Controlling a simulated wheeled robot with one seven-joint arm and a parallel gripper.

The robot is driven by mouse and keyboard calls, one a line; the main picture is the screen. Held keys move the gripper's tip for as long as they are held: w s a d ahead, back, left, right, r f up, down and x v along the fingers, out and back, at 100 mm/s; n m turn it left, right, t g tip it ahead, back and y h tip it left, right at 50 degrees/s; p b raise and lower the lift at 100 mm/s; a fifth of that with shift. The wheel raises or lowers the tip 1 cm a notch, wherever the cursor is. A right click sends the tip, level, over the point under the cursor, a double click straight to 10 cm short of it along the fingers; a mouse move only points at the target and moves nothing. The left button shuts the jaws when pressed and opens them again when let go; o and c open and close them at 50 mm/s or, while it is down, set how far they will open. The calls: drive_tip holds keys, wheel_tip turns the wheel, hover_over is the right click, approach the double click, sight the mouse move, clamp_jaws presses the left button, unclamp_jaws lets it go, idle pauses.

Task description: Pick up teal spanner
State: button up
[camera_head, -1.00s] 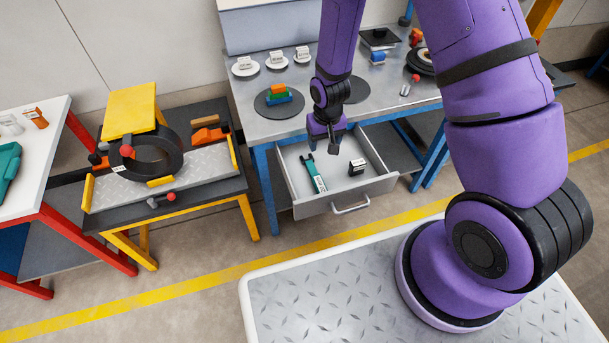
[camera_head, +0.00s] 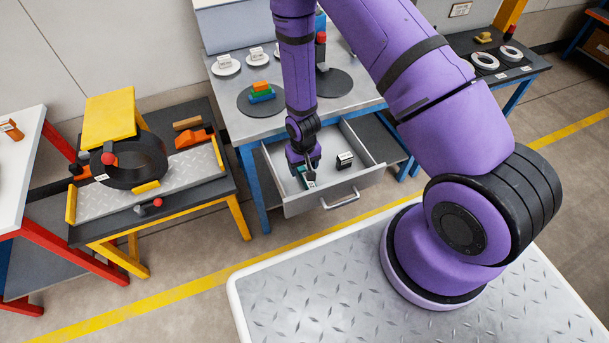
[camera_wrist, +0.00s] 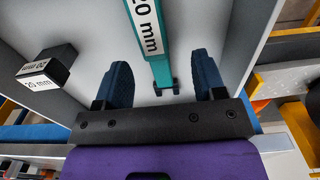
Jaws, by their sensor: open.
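The teal spanner (camera_wrist: 154,42) lies in the open drawer (camera_head: 292,207). In the wrist view it has a white "20 mm" label and a dark open jaw at its near end. My gripper (camera_wrist: 163,85) is open, with one blue-padded finger on each side of the spanner's line and space on both sides. In the head view my gripper (camera_head: 306,172) is down at the drawer, over the spanner (camera_head: 307,180), and hides most of it. I cannot tell the exact height left between fingers and spanner.
The drawer walls and handle (camera_head: 341,199) are close around. The steel tabletop (camera_head: 255,128) stands above the drawer's back.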

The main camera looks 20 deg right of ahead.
sight(303, 171)
drive_tip(key=f, duration=0.4)
drive_tip(key=shift+w+d+f, duration=0.15)
drive_tip(key=shift+d+f, duration=0.2)
drive_tip(key=shift+f, duration=0.05)
clamp_jaws()
